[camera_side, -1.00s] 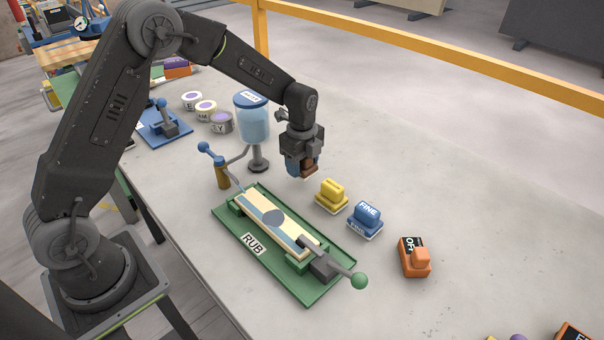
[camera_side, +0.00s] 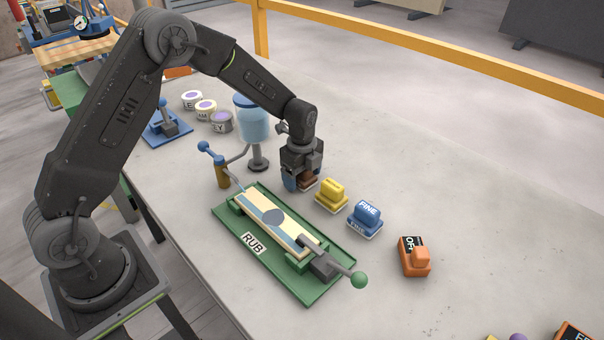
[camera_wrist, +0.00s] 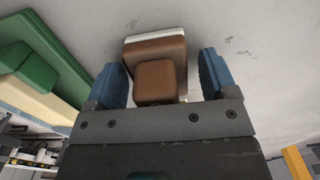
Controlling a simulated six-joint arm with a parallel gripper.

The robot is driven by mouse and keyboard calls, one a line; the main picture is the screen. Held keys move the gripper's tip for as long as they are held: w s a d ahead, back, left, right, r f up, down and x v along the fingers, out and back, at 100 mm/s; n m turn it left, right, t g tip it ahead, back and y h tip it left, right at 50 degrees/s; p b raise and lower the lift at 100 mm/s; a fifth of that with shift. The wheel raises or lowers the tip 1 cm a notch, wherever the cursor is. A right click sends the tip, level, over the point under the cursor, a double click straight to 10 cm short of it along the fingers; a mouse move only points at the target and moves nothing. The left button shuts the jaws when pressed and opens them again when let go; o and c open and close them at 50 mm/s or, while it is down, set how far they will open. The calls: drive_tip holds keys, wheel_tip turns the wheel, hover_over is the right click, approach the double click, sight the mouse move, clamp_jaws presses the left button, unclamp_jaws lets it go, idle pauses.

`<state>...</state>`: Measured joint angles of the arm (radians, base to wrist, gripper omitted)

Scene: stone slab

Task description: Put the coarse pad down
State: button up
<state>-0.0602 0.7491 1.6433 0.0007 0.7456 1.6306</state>
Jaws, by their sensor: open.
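The coarse pad is a brown block with a brown grip, and it shows between my fingers in the wrist view (camera_wrist: 156,60). In the side view the brown pad (camera_side: 308,181) is low at the slab, left of the yellow pad, mostly hidden by my gripper (camera_side: 301,184). A pale edge shows under the pad. My gripper's blue fingers stand either side of the pad's grip in the wrist view (camera_wrist: 160,82), open, with gaps at both sides.
A yellow pad (camera_side: 331,194), a blue FINE pad (camera_side: 366,215) and an orange OFF switch (camera_side: 413,256) stand to the right. The green RUB fixture (camera_side: 283,240) with a clamped board is in front. A blue-topped dispenser (camera_side: 254,125) stands close behind on the left.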

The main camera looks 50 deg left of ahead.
wheel_tip(320, 180, up, 13)
drive_tip(key=shift+s+f, duration=0.1)
drive_tip(key=shift+f, duration=0.05)
drive_tip(key=s+d+r+n+t, duration=0.2)
drive_tip(key=s+r+n+t, duration=0.1)
drive_tip(key=s+r+n, duration=0.8)
drive_tip(key=s+n+t, duration=0.2)
drive_tip(key=s+n, duration=0.5)
drive_tip(key=s, duration=0.9)
drive_tip(key=shift+s+d+r+t, duration=0.25)
drive_tip(key=shift+d+r+t, duration=0.1)
drive_tip(key=shift+d, duration=0.1)
